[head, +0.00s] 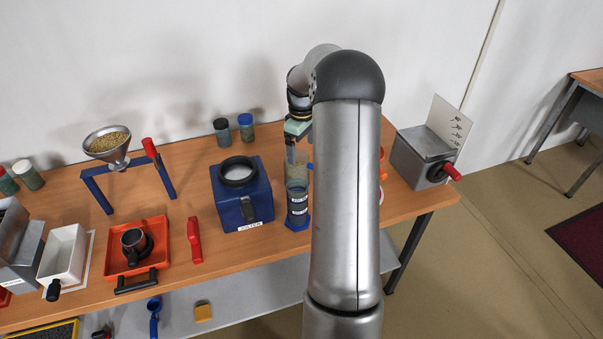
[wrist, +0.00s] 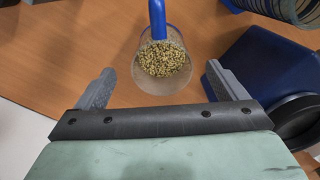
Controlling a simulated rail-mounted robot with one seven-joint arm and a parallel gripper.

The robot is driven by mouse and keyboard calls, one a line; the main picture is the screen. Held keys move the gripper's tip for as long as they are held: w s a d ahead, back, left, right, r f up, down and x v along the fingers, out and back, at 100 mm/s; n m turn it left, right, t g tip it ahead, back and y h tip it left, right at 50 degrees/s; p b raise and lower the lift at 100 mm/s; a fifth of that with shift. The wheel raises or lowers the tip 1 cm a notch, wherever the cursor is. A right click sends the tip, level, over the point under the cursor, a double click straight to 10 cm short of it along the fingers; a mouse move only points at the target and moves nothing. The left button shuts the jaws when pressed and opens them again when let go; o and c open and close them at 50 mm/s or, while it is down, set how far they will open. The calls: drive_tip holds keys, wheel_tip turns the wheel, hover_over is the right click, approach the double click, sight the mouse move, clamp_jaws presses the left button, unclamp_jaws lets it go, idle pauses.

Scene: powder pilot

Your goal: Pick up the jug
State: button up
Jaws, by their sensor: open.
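The jug (wrist: 163,78) is a clear cup with yellowish grains inside and a blue handle at the top of the wrist view. In the head view the jug (head: 300,169) stands on the table behind a blue-based cylinder, partly hidden by my arm. My gripper (wrist: 159,74) is open, with one grey finger to the left of the jug and one to the right. There is a gap on both sides, and nothing is held. In the head view my gripper (head: 297,146) is above and at the jug; the exact height is hard to tell.
A clear cylinder (head: 297,201) with a blue base stands in front of the jug. A blue box (head: 241,192) with a black ring is to its left. Two lidded jars (head: 222,133) stand behind. A grey metal box (head: 416,160) with a red handle is at the right end.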

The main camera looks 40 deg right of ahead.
sight(302, 161)
drive_tip(key=shift+s+f+p, duration=0.1)
drive_tip(key=shift+f+p, duration=0.55)
drive_tip(key=shift+f, duration=2.4)
drive_tip(key=shift+r, duration=0.1)
drive_tip(key=c, duration=1.8)
